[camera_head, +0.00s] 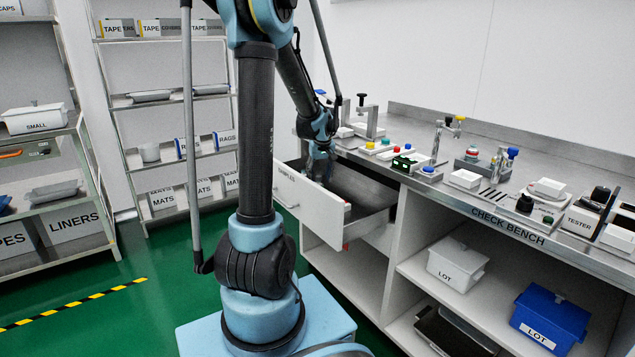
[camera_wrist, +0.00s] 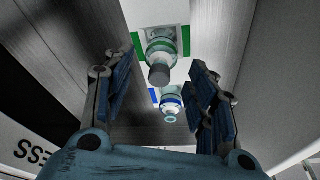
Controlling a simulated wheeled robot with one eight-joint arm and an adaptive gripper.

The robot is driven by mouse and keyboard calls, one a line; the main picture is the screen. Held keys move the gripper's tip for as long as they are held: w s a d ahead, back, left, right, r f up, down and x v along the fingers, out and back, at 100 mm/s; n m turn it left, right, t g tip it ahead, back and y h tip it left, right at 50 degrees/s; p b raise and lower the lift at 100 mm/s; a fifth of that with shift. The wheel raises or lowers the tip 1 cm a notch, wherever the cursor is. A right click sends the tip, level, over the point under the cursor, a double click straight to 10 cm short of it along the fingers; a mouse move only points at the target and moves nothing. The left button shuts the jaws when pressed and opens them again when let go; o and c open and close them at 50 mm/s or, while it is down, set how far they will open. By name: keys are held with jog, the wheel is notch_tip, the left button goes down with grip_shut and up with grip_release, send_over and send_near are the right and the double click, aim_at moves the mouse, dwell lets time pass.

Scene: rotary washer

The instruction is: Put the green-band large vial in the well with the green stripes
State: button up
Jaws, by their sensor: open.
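In the wrist view, a clear large vial with a green band and grey cap (camera_wrist: 158,73) stands on a white holder, with green stripes (camera_wrist: 186,40) on both sides of it. A second vial with a blue band (camera_wrist: 171,102) stands beside blue marks. My gripper (camera_wrist: 160,78) is open and empty, its fingers spread to either side of the vials in this view; I see no contact. In the head view, my gripper reaches down into an open drawer (camera_head: 310,200), and its fingertips and the vials are hidden there.
The steel check bench (camera_head: 440,195) carries several small devices, including a block with green (camera_head: 403,164) and two clamp stands by the drawer. Steel drawer walls (camera_wrist: 234,35) rise close on both sides of my gripper. Open shelves hold a white lot box (camera_head: 456,264) and a blue one (camera_head: 550,318).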

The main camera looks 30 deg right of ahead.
jog(key=v, duration=0.8)
jog(key=shift+r, duration=0.3)
jog(key=shift+s, duration=0.1)
